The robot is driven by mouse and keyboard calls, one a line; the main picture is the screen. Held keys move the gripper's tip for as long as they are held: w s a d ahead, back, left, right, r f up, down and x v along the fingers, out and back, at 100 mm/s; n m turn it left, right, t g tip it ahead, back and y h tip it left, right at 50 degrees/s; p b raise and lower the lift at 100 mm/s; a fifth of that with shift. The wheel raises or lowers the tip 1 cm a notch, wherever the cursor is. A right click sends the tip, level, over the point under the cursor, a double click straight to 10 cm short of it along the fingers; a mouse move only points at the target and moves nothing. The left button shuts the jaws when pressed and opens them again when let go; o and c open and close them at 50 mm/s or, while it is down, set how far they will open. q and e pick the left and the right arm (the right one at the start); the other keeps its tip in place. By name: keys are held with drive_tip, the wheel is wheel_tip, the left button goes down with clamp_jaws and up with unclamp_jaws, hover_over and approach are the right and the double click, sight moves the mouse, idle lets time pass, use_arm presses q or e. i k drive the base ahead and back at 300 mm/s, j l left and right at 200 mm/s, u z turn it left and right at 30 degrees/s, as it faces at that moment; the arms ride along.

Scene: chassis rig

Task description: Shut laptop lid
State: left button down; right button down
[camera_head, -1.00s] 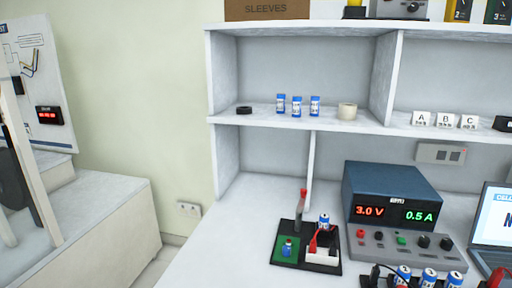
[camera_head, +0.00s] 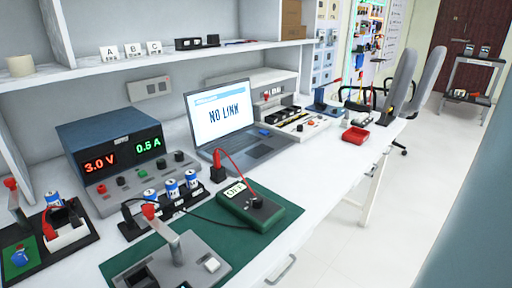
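The laptop (camera_head: 258,152) stands open on the white bench in the middle of the head view. The dark keyboard base lies flat in front of the lid, turned toward the lower right. A small blue item (camera_head: 264,132) appears at the far edge of the keyboard base. Neither of my grippers is in view.
A power supply (camera_head: 108,140) stands left of the laptop. A green meter (camera_head: 250,204) with a red lead lies in front of it. A parts tray (camera_head: 296,122) and a red bin (camera_head: 356,135) lie to its right. A shelf (camera_head: 170,56) runs above and behind.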

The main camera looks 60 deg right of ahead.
sight(217, 112)
drive_tip(key=z, duration=1.65)
drive_tip(key=l, duration=0.2)
drive_tip(key=z, duration=0.05)
